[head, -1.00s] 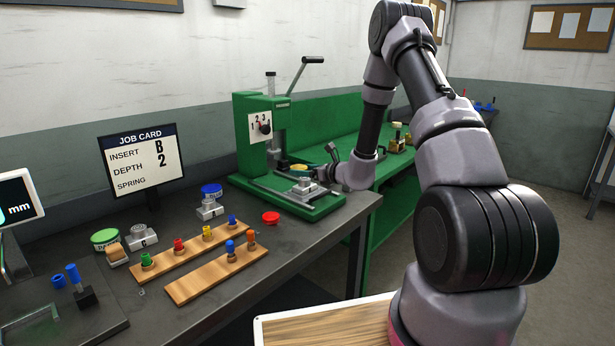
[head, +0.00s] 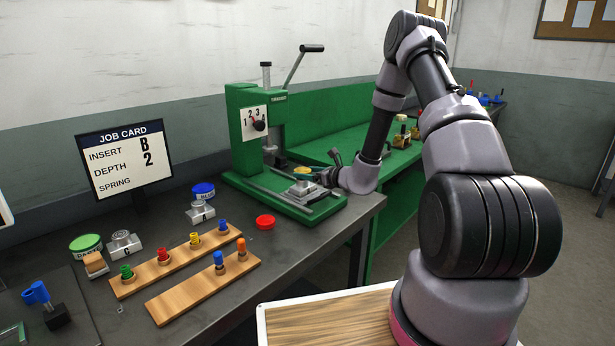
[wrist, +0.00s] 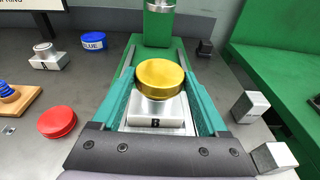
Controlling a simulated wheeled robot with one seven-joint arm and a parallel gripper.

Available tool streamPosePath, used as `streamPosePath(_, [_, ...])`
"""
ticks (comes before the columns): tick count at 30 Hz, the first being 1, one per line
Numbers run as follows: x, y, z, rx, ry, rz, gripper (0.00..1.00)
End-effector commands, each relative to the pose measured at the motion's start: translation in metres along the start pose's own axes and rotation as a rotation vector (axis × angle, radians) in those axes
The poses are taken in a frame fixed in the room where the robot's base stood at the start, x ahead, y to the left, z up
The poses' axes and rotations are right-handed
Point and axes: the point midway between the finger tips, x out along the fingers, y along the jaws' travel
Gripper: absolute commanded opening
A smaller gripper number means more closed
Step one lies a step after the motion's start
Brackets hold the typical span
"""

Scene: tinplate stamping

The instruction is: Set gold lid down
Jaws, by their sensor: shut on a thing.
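The gold lid (wrist: 161,78) is a shiny round disc in the wrist view. It sits between the two teal fingers of my gripper (wrist: 162,88), which is shut on it. The metal insert block marked B (wrist: 157,118) is directly below the lid, on the press slide. I cannot tell whether the lid touches the block. In the head view the gold lid (head: 303,170) shows small above the press base, with the silver block (head: 303,188) under it, and my gripper (head: 318,176) reaches in from the right.
The green press (head: 245,130) has a raised lever (head: 304,62). On the dark bench (head: 300,245) are a red lid (head: 265,222), a blue lid (head: 203,191), a green lid (head: 86,243), other insert blocks and wooden peg racks (head: 202,287). The job card (head: 126,157) reads B and 2.

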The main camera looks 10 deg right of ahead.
Motion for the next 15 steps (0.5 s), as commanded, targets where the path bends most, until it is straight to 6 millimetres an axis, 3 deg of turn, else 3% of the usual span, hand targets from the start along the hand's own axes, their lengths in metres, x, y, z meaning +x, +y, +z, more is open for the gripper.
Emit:
streamPosePath(3, [0.0021, -0.0004, -0.0091, 0.0, -0.002, -0.001, 0.24])
streamPosePath(15, [0.003, -0.0001, -0.0136, 0.0, -0.001, 0.0, 0.24])
